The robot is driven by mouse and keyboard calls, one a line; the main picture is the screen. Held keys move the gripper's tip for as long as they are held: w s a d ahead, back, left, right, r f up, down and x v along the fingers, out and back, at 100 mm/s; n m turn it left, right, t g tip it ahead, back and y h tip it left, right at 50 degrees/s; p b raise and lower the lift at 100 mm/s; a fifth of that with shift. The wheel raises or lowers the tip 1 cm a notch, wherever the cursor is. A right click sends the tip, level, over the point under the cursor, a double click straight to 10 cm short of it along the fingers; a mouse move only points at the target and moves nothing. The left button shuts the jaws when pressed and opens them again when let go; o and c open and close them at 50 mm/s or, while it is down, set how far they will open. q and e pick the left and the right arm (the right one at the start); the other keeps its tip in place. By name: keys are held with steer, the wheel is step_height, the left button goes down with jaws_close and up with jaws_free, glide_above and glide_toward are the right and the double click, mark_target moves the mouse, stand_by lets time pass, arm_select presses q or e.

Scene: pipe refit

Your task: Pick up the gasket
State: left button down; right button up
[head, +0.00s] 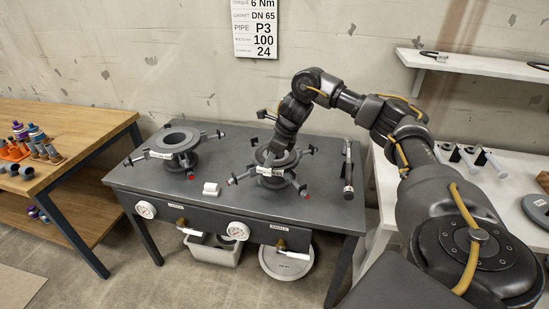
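My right arm reaches in from the right. Its gripper (277,152) points down at the right-hand flange fixture (272,182) on the dark grey bench. The fingertips are small and partly lost against the dark fixture, so I cannot tell whether they are open or shut, or whether they touch anything. No gasket can be made out for certain at the fixture. A thin dark ring (430,54) lies on the white wall shelf and may be a gasket. My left gripper is not in view.
A second flange fixture (175,146) stands left on the grey bench (225,150). A wooden bench (75,118) stands left. A white table at right holds several parts.

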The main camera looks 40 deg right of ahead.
steer(key=x, duration=0.1)
steer(key=p+x, duration=0.1)
steer(key=x, duration=0.2)
steer(key=shift+w+d+f, duration=0.2)
steer(key=shift+w+f, duration=0.1)
steer(key=shift+w, duration=0.1)
steer(key=shift+f, duration=0.25)
jaws_close()
